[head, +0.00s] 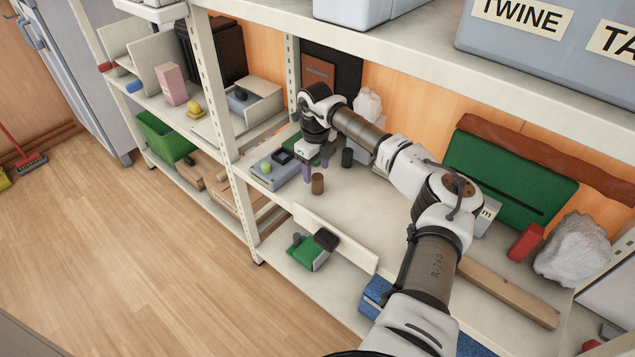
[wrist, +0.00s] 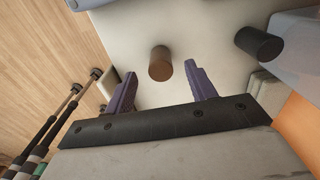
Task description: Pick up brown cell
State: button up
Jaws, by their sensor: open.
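The brown cell (head: 318,184) is a small brown cylinder standing upright on the cream shelf. In the wrist view the brown cell (wrist: 160,66) shows between and just beyond the two purple fingertips, with clear gaps on both sides. My gripper (head: 315,170) is open and empty, close to the cell in the head view. The open fingers also frame the lower middle of the wrist view, where my gripper (wrist: 160,72) touches nothing visible.
A black cylinder (head: 347,158) stands to the right of the cell; it also shows in the wrist view (wrist: 262,44). A grey tray (head: 266,182) with a green ball lies to the left. Shelf uprights (head: 224,90) and the shelf above (head: 420,50) bound the space.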

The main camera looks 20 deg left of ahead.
aim_at(318, 176)
jog(key=shift+s+d+f+p, duration=0.15)
jog(key=shift+f+p, duration=0.25)
jog(key=shift+f, duration=0.95)
jog(key=shift+w+d+f+p, duration=0.1)
jog(key=shift+f+p, duration=0.3)
jog(key=shift+f, duration=0.95)
grip_shut()
